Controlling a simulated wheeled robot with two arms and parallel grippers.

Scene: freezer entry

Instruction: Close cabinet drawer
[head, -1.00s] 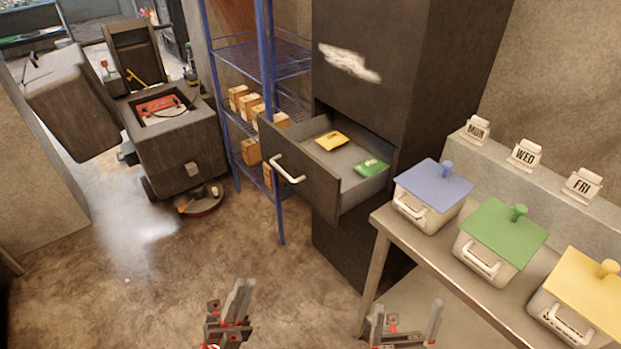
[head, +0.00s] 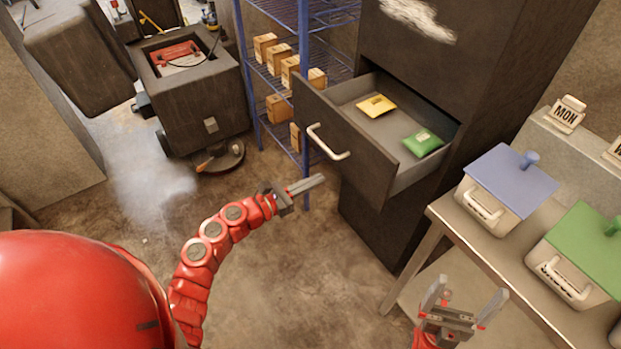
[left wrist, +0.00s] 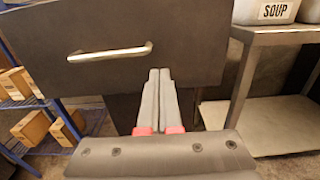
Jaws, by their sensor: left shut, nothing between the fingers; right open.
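The cabinet (head: 430,60) is dark and tall, and its drawer (head: 340,125) is pulled open toward the left. The drawer has a pale curved handle (head: 328,143) on its front. A yellow packet (head: 376,105) and a green packet (head: 423,143) lie inside. My left gripper (head: 312,184) is shut and empty, just in front of and below the drawer front in the head view. In the left wrist view its fingers (left wrist: 158,95) point at the drawer front (left wrist: 190,45), right of the handle (left wrist: 110,52); contact cannot be told. My right gripper (head: 465,300) is open and empty near the table.
A metal table (head: 470,255) on the right holds a blue-lidded bin (head: 507,185) and a green-lidded bin (head: 580,250). A blue wire shelf (head: 300,60) with several boxes stands left of the cabinet. A dark cart (head: 195,90) stands farther left. Floor between is clear.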

